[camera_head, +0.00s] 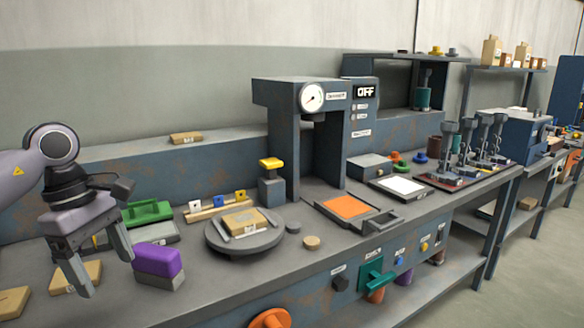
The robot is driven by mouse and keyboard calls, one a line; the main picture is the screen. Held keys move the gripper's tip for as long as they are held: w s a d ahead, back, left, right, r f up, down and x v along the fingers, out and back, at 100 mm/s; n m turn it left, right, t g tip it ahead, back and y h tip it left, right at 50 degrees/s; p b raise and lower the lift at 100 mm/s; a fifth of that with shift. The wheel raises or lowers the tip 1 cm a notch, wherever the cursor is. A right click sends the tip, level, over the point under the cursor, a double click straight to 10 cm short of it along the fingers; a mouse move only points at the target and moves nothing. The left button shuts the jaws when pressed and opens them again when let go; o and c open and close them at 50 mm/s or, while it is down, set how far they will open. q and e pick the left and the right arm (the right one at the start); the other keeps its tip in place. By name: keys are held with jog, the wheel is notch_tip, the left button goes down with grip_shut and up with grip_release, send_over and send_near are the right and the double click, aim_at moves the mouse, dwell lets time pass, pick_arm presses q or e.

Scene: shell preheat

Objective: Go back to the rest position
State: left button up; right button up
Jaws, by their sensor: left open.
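My left gripper (106,272) is at the left of the head view, above the left part of the grey workbench (215,293). Its two fingers point down and stand apart, with nothing held between them. A purple and grey block (158,262) sits on the bench just to the right of the fingers. A flat tan block (75,277) lies behind and partly hidden by the fingers. My right gripper does not show.
A press-like machine (290,95) with a gauge and an OFF display stands at mid-bench. A round plate (215,240) carries a tan block (246,222). A green-handled block (147,212), an orange-floored tray (345,206) and a rack of upright tools (468,140) stand around.

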pick_arm(q)
jog(key=s+d+n+t+h+p, duration=0.1)
jog(key=s+d+n+h+p, duration=0.1)
jog(key=d+n+h, duration=0.85)
jog(key=s+d+n+t+h+p, duration=0.3)
jog(key=d+h, duration=0.5)
jog(key=d, duration=0.7)
jog(key=a+f+n+t+y+p, duration=0.1)
jog(key=a+f+n+t+y, duration=0.3)
jog(key=n, duration=0.6)
jog(key=w+a+f+n+t+y+p, duration=0.1)
jog(key=a+f+n+t+y, duration=0.25)
jog(key=n, duration=0.55)
jog(key=a+f+n+t+y+p, duration=0.15)
jog(key=f+n+t+y, duration=0.35)
jog(key=n, duration=0.5)
jog(key=s+a+f+n+g+y, duration=0.2)
jog(key=s+a+f+n+y, duration=0.1)
jog(key=s+f+n, duration=0.3)
jog(key=s+a+f+n+g+y+p, duration=0.1)
jog(key=s+a+f+n+g+y, duration=0.1)
jog(key=s+f+n, duration=0.4)
jog(key=shift+s+a+f+g+y, duration=0.4)
jog(key=shift+s+a+f+g, duration=0.55)
jog(key=shift+a, duration=0.3)
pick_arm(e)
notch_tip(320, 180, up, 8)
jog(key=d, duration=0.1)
pick_arm(q)
jog(key=shift+r, duration=0.15)
